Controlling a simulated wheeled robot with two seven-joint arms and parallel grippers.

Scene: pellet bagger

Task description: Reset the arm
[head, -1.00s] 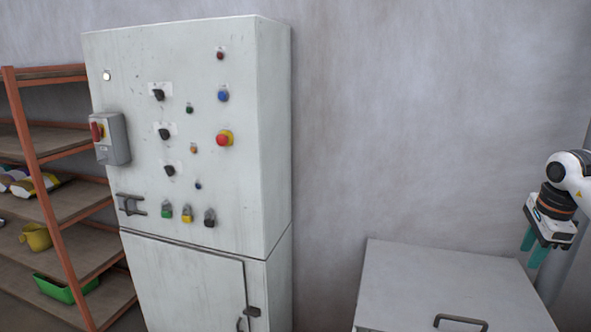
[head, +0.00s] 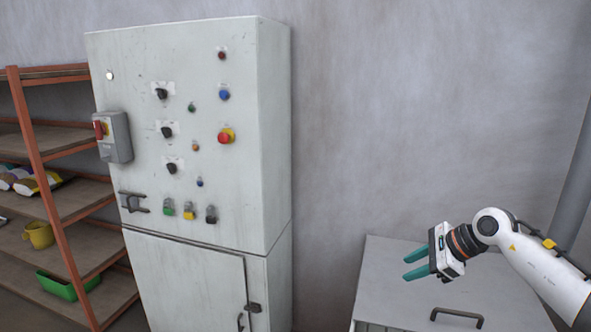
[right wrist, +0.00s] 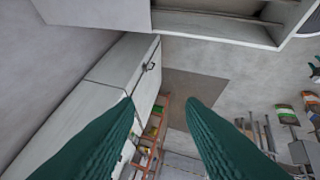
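My right gripper (head: 415,263) comes in from the right in the head view, above the grey box with a handle on its lid. Its two green fingers are apart and point left, with nothing between them. In the right wrist view the fingers (right wrist: 160,105) are also spread and empty. The control cabinet (head: 185,130) stands to the left of the gripper, well apart from it. My left gripper does not show.
The grey box (head: 395,295) has a dark lid handle (head: 457,317) and stands right of the cabinet. An orange-framed shelf (head: 55,215) at the left holds bags, a yellow container (head: 39,236) and a green tray (head: 60,287). The wall behind is bare.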

